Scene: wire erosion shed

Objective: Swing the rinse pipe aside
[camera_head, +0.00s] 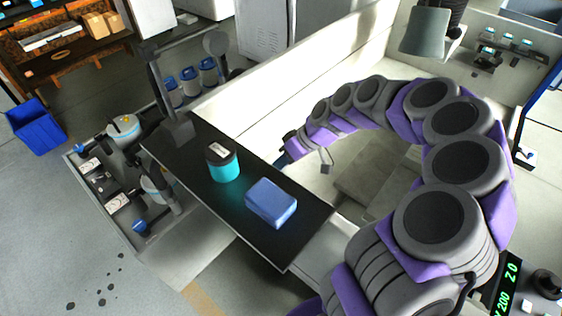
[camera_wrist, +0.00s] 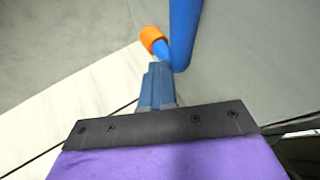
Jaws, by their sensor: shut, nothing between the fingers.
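A blue pipe (camera_wrist: 184,30) comes down from the top of the wrist view. A short lighter blue piece with an orange end (camera_wrist: 152,38) shows beside its lower end. My gripper (camera_wrist: 159,66) is shut and empty, its blue-grey fingers just below the pipe's lower end. I cannot tell whether the fingertips touch the pipe. In the head view my gripper (camera_head: 281,161) is at the end of my curled arm, above the pale tank beside the black shelf. I cannot make out the pipe near it there.
The black shelf (camera_head: 209,203) holds a teal-and-black canister (camera_head: 222,163) and a blue block (camera_head: 271,203). A grey machine head (camera_head: 427,30) hangs at the upper right. A slanted blue bar (camera_head: 542,88) stands at the right edge. The tank floor (camera_head: 375,165) looks partly clear.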

